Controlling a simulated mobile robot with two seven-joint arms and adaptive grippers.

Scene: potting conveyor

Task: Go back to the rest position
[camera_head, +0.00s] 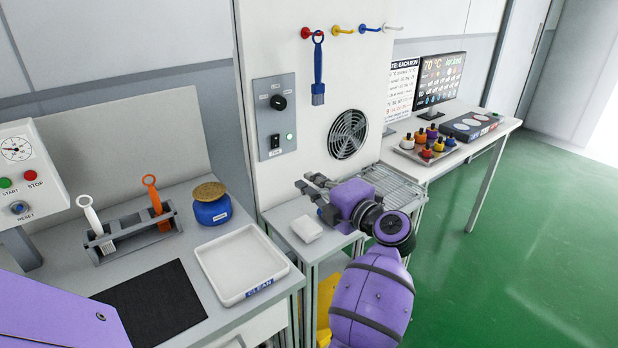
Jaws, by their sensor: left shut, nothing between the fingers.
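A wire rack (398,187) lies just behind my wrist and is partly hidden.
A white CLEAN tray (213,276), black mat (151,305), blue jar (212,208) and brush holder (131,236) stand on the left bench. A blue brush (318,72) hangs on the panel. Small bottles (432,133) and a monitor (440,80) stand at right. Green floor (520,235) is clear.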

